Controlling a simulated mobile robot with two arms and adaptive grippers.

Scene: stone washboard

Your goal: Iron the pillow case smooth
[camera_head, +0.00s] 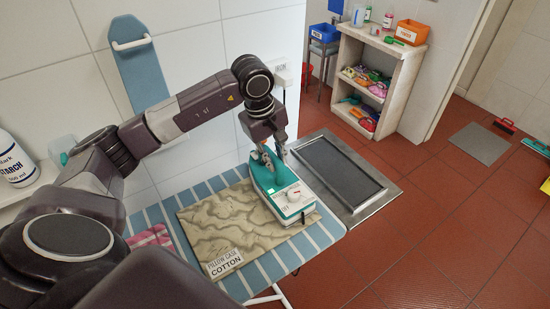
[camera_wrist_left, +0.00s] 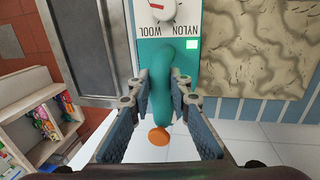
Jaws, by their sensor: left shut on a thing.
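The pillow case (camera_head: 215,225) lies flat on the blue striped ironing board (camera_head: 254,283), creased all over. A label on its front corner reads "PILLOW CASE COTTON". The teal and white iron (camera_head: 293,201) is at the right edge of the pillow case; I cannot tell whether it touches the cloth. It has a dial with a red pointer and a lit green light. In the left wrist view its teal handle (camera_wrist_left: 168,80) is between the fingers of my left gripper (camera_head: 267,155), which is shut on it. The dial there shows "NYLON" and "WOOL". My right gripper is not in view.
A dark panel in a metal frame (camera_head: 341,170) lies right of the board. A folded pink striped cloth (camera_head: 150,238) is at the board's left. A starch bottle (camera_head: 15,160) stands on a ledge at left. A shelf (camera_head: 385,75) with colourful items is behind.

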